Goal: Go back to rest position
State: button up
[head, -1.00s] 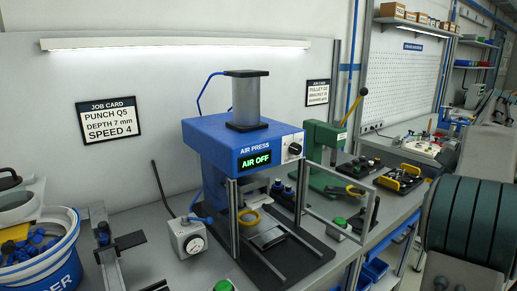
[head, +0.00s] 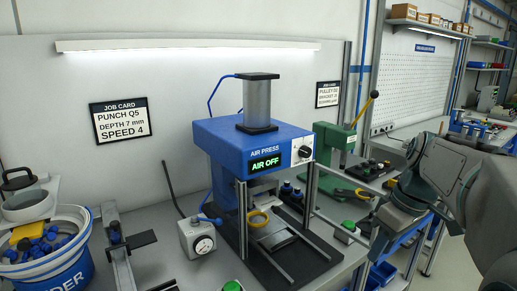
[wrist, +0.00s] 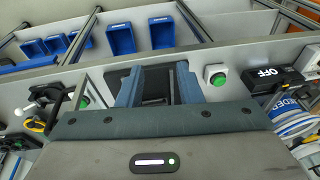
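My arm (head: 430,185) reaches in from the right in the head view, over the right part of the bench. In the wrist view my gripper (wrist: 158,82) has two blue-grey fingers standing apart, with a gap between them. Nothing is visibly held. A dark plate on the bench shows behind the gap. The blue air press (head: 250,140) stands upright in the middle of the head view, its green display reading AIR OFF. My arm is to the right of the press and apart from it in that view. The fingertips are hard to make out there.
A bucket (head: 75,270) of blue parts stands at the left. A dial box (head: 198,237) is left of the press, and a green hand press (head: 333,145) is behind it to the right. Blue bins (wrist: 120,40) and a green button (wrist: 215,75) show in the wrist view.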

jog(key=s+a+f+m+t+h, duration=0.1)
jog(key=s+a+f+m+h, duration=0.1)
jog(key=s+a+f+m, duration=0.4)
jog(key=s+a+f, duration=0.4)
jog(key=shift+s+m+t+p, duration=0.3)
jog(key=shift+s+m, duration=0.1)
jog(key=shift+f, duration=0.1)
